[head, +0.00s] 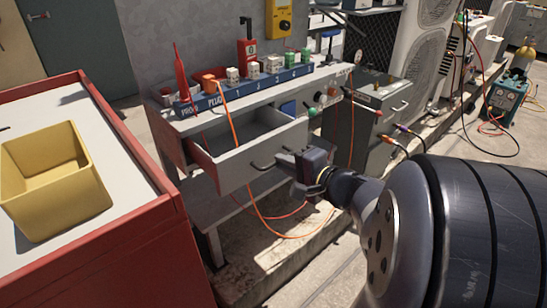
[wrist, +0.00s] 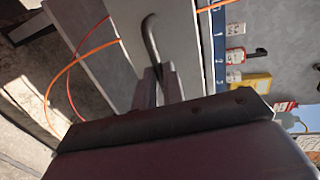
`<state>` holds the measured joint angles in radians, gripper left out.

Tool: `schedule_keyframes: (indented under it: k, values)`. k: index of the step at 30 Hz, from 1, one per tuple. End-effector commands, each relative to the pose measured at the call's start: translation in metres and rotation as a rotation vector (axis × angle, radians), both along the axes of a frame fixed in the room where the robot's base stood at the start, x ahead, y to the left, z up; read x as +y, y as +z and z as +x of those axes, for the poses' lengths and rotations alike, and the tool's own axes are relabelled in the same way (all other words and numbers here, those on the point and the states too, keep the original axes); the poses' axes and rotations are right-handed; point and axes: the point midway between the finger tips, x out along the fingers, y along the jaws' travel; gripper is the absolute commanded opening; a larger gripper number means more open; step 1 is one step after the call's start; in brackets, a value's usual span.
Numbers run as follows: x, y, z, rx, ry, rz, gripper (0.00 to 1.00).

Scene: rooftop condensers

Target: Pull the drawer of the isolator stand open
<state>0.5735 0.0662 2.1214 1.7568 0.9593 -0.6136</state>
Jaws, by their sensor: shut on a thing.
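The isolator stand (head: 340,76) is a grey bench with a drawer (head: 232,172) under its top. The drawer stands well out from the stand, and its empty-looking inside shows from above. A dark bar handle (head: 262,166) sits on the drawer's grey front; it also shows in the wrist view (wrist: 151,38). My gripper (head: 284,160) is at the right part of the handle. In the wrist view its fingers (wrist: 158,78) are closed around one end of the handle. The exact contact is partly hidden by the fingers.
A blue rack (head: 250,88) with several plugs lies on the stand top. An orange cord (head: 233,130) hangs over the drawer and loops below it. A red cabinet (head: 120,240) with a yellow bin (head: 55,185) stands close on the left. A grey box (head: 365,125) stands right.

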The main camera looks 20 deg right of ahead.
Motion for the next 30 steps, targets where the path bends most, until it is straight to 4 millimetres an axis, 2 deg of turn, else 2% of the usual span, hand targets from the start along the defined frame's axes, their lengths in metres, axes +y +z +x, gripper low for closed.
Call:
schedule_keyframes:
  k: [11, 12, 19, 30]
  values:
    - [-0.0022, 0.0006, -0.0028, 0.0, -0.005, 0.0, 0.0]
    - [-0.0022, 0.0006, -0.0027, 0.0, -0.005, 0.0, 0.13]
    - [-0.0015, 0.0002, -0.0029, 0.0, -0.002, 0.001, 0.32]
    - [-0.0045, 0.0025, -0.0084, 0.0, -0.004, -0.001, 0.32]
